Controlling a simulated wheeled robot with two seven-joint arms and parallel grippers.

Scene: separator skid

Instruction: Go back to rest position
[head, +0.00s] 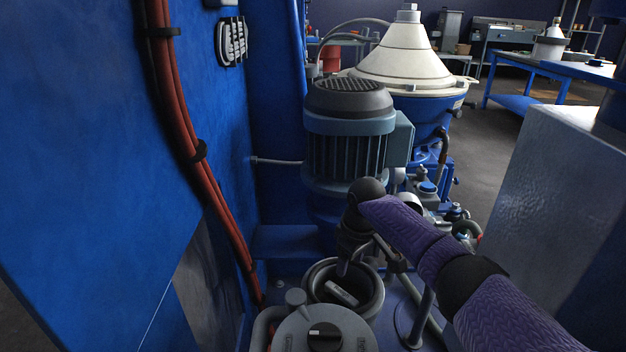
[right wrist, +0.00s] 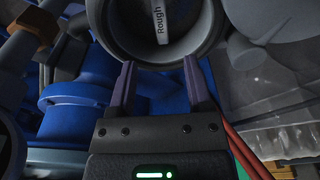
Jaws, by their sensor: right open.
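My right arm, in a purple sleeve, comes in from the lower right of the head view. Its gripper (head: 357,262) points down near the rim of an open grey round housing (head: 373,308). In the right wrist view the gripper's two fingers (right wrist: 158,70) are apart with nothing between them. The housing's rim (right wrist: 197,56) is just beyond the fingertips; whether they touch it I cannot tell. Inside the housing is a light piece (head: 342,293), which shows the word "Rough" in the right wrist view (right wrist: 162,22). My left gripper is in neither view.
A grey lid with a black knob (head: 325,337) sits beside the open housing. A finned motor (head: 345,155) and a white-coned separator (head: 405,60) stand behind. A blue panel with red hoses (head: 190,150) fills the left. A grey metal box (head: 560,190) stands at right.

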